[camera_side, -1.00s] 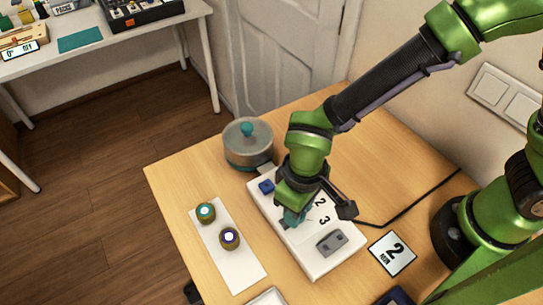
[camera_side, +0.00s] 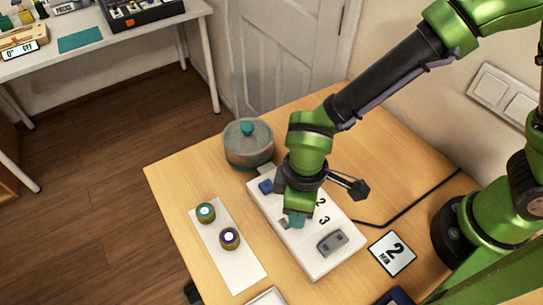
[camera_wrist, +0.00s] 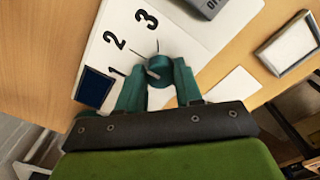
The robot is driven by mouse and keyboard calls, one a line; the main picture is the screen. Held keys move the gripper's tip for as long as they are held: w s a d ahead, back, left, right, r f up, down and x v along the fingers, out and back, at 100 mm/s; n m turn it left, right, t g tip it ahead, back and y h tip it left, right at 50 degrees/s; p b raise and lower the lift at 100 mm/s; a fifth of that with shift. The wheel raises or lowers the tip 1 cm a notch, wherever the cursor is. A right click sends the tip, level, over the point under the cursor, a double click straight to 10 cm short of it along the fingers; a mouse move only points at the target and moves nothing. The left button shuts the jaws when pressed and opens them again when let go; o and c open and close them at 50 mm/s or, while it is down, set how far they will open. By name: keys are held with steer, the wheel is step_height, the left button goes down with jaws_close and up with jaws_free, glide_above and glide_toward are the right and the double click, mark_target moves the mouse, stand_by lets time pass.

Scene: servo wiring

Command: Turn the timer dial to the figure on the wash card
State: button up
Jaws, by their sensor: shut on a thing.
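The white timer panel (camera_side: 312,262) lies on the wooden table with printed figures; 2 and 3 show in the side view. The wrist view shows 1, 2 and 3 on the panel (camera_wrist: 88,58). The dial (camera_wrist: 160,68) is a small round teal-grey knob beside the figures. My gripper (camera_wrist: 158,84) is shut on it, a teal finger on each side. In the side view my gripper (camera_side: 297,219) mostly hides the dial. Its exact pointing is too small to tell. The wash card (camera_side: 392,253) lies right of the panel and reads 2 MIN.
A blue square button (camera_side: 266,187) and a grey switch block (camera_side: 332,242) sit on the panel. A lidded pot (camera_side: 248,146) stands behind it. Two round pieces (camera_side: 205,212) (camera_side: 229,238) stand on a white strip at left. A black cable (camera_side: 410,207) runs right.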

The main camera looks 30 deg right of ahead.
steer(key=o, duration=1)
steer(key=shift+o, duration=0.2)
step_height(320, 180, up, 17)
steer(key=d+r+m+t+y, duration=0.1)
steer(key=d+m, duration=0.5)
steer(key=d, duration=0.6)
steer(key=d+r+m+t+y, duration=0.1)
steer(key=d+r+m+t, duration=0.2)
steer(key=d, duration=0.9)
steer(key=m+t, duration=0.3)
steer(key=m, duration=0.1)
